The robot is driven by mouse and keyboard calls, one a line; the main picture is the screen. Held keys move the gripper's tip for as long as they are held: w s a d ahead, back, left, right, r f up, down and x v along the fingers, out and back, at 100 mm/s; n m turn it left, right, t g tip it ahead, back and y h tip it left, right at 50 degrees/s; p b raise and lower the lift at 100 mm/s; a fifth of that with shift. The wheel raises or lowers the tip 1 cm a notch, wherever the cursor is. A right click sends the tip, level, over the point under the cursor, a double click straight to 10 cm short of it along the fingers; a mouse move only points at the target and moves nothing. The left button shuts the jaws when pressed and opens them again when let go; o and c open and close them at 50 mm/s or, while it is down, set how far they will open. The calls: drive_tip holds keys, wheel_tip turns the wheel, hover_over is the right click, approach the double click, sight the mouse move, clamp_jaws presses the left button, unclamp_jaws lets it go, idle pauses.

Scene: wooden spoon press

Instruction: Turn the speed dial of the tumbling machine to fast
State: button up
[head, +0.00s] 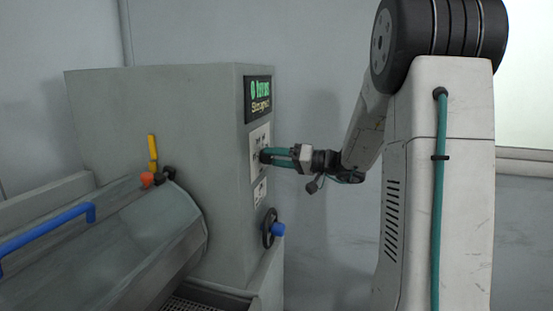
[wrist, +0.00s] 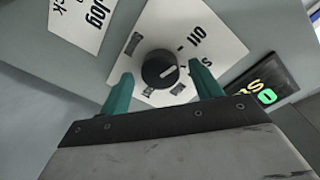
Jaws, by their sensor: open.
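The tumbling machine (head: 160,120) is a grey cabinet at the left in the head view. Its speed dial (wrist: 159,69) is a round black knob on a white label plate (wrist: 205,30) in the wrist view. A pale mark on the knob points right, roughly toward the "S" word. My gripper (wrist: 161,74) is open, its teal fingers on either side of the dial; contact cannot be told. In the head view my gripper (head: 277,157) reaches the cabinet's front plate.
A lit green sign (head: 259,99) sits above the plate. A second label with "Jog" (wrist: 88,18) is beside it. A black handwheel with a blue knob (head: 273,228) is lower down. A drum with a blue handle (head: 45,237) lies at left. The floor right of the cabinet looks clear.

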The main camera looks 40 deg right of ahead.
drive_tip(key=shift+w+a, duration=0.15)
drive_tip(key=c, duration=1)
drive_tip(key=shift+o, duration=0.2)
